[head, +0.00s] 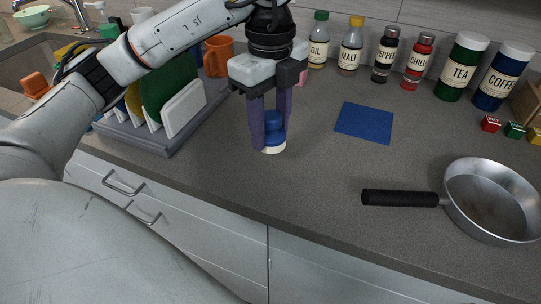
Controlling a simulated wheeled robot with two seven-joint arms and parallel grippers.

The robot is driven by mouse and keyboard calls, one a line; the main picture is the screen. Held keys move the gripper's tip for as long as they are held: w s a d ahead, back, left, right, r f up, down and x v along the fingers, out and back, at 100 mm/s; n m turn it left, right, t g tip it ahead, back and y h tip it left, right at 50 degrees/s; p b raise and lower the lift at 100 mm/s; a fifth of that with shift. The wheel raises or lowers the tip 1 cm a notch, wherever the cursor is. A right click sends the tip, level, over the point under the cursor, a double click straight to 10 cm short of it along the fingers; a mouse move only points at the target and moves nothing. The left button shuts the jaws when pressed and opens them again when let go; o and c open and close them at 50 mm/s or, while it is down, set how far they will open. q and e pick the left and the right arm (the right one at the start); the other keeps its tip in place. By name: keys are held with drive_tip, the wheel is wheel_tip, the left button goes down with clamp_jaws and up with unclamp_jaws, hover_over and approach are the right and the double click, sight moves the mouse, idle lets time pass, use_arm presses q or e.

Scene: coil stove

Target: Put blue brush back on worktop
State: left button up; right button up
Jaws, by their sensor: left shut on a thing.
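The blue brush (273,124) has a round blue top and a pale, whitish lower part (272,149). My left gripper (272,136) points down over the grey worktop (315,180), with its two purple fingers shut on the brush's blue part. The brush is upright at the front middle of the worktop. I cannot tell whether its base touches the surface. My right gripper is not in view.
A dark blue mat (364,123) lies right of the brush. A frying pan (490,200) has its black handle pointing left. A dish rack (185,130) stands at left. Bottles and canisters, including the tea canister (463,68), line the back. Worktop around the brush is clear.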

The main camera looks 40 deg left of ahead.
sight(270, 114)
use_arm(q)
wheel_tip(270, 114, down, 2)
drive_tip(key=shift+f, duration=1.9)
drive_tip(key=shift+f+b, duration=0.2)
drive_tip(key=shift+b, duration=0.15)
drive_tip(key=o, duration=1.1)
drive_tip(key=shift+r, duration=0.25)
wheel_tip(270, 114, up, 12)
drive_tip(key=p, duration=0.3)
